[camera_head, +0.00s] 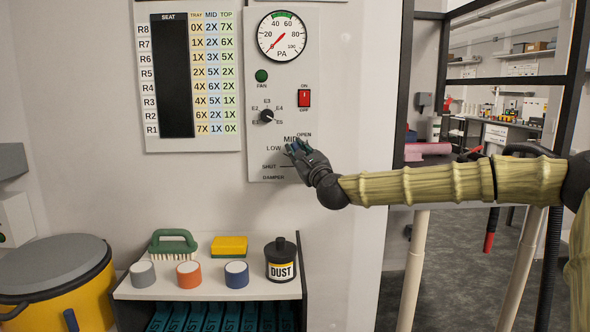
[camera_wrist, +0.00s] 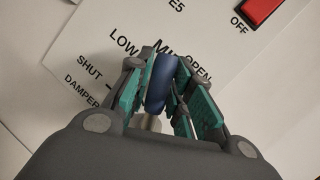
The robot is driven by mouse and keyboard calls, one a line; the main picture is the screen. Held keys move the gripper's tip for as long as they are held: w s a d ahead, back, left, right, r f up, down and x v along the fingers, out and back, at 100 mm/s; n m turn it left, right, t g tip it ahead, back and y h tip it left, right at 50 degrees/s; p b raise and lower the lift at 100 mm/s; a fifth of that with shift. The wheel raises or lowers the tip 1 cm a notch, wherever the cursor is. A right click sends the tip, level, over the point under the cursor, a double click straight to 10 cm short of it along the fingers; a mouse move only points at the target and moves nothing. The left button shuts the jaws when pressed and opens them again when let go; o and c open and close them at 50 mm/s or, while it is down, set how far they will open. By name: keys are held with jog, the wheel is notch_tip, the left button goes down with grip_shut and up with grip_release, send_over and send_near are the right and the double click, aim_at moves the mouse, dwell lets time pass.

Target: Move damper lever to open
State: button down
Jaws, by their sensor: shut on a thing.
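The damper lever has a blue handle (camera_wrist: 161,84) and a pale stem (camera_wrist: 150,122) in the wrist view. My gripper (camera_wrist: 165,75) has its teal-padded fingers on both sides of the handle, shut on it. The handle's tip lies over the MID label, near the OPEN label (camera_wrist: 199,71). The LOW and SHUT labels are to its left. In the head view my gripper (camera_head: 293,149) covers most of the lever, at the lower right of the control panel (camera_head: 257,150), just below the MID and OPEN labels.
Above are a selector knob (camera_head: 267,116), a red ON/OFF switch (camera_head: 304,98), a green FAN lamp (camera_head: 261,76) and a PA gauge (camera_head: 282,36) with its needle near zero. A shelf (camera_head: 208,287) below holds a brush, a sponge, several cups and a DUST canister (camera_head: 281,262).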

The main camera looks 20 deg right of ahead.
jog(key=m+b, duration=0.1)
jog(key=b, duration=0.1)
jog(key=d+m+h+b, duration=0.1)
jog(key=m+b, duration=0.1)
jog(key=b, duration=0.1)
jog(key=d+m+b, duration=0.1)
jog(key=b, duration=0.1)
jog(key=shift+s+m+t+h, duration=0.35)
jog(key=shift+m+t+h, duration=0.05)
jog(key=m+b, duration=0.1)
jog(key=m+h+b, duration=0.1)
jog(key=b, duration=0.1)
jog(key=d+b, duration=0.1)
jog(key=shift+s+r+m+h, duration=0.2)
jog(key=shift+r+m+h, duration=0.1)
jog(key=shift+m, duration=0.1)
jog(key=shift+b, duration=0.3)
jog(key=c, duration=1.3)
grip_release()
jog(key=shift+s+d, duration=0.1)
jog(key=shift+d, duration=0.05)
jog(key=shift+o, duration=0.2)
jog(key=v, duration=1.2)
jog(key=shift+f, duration=0.15)
